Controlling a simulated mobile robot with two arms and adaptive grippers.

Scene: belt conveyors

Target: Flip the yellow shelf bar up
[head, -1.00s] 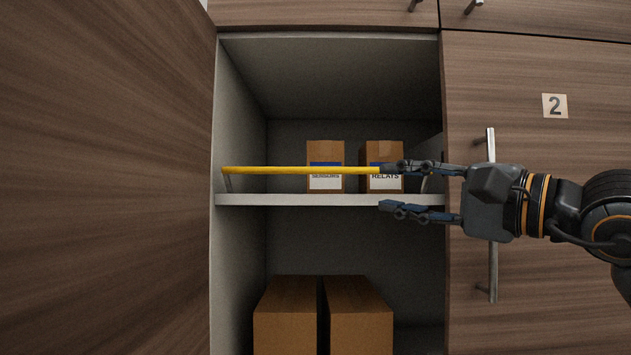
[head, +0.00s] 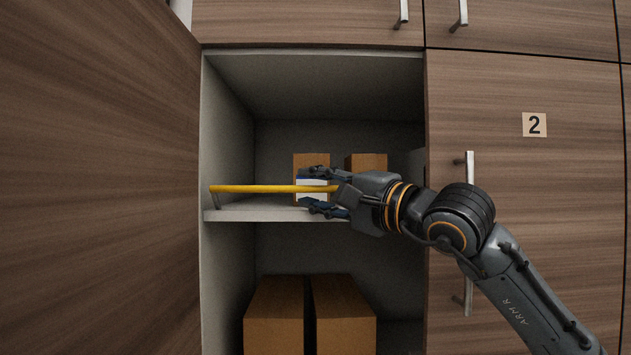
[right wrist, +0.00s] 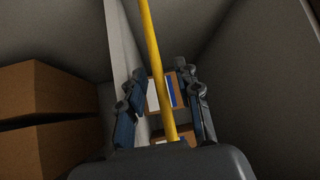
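The yellow shelf bar (head: 250,189) runs level across the opening of the cabinet, just above the front edge of the middle shelf (head: 235,215). Its right end is hidden behind my right gripper. My right gripper (head: 311,189) reaches in from the right, with one finger above the bar and one below it. In the right wrist view the bar (right wrist: 152,50) passes between the spread fingers of my gripper (right wrist: 160,78), with gaps on both sides. My left gripper is not in view.
Two small cartons stand on the shelf behind the bar, the left one (head: 310,162) partly covered by my fingers. Two larger boxes (head: 275,315) stand below. An open wooden door (head: 95,180) fills the left. A closed door marked 2 (head: 580,190) is on the right.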

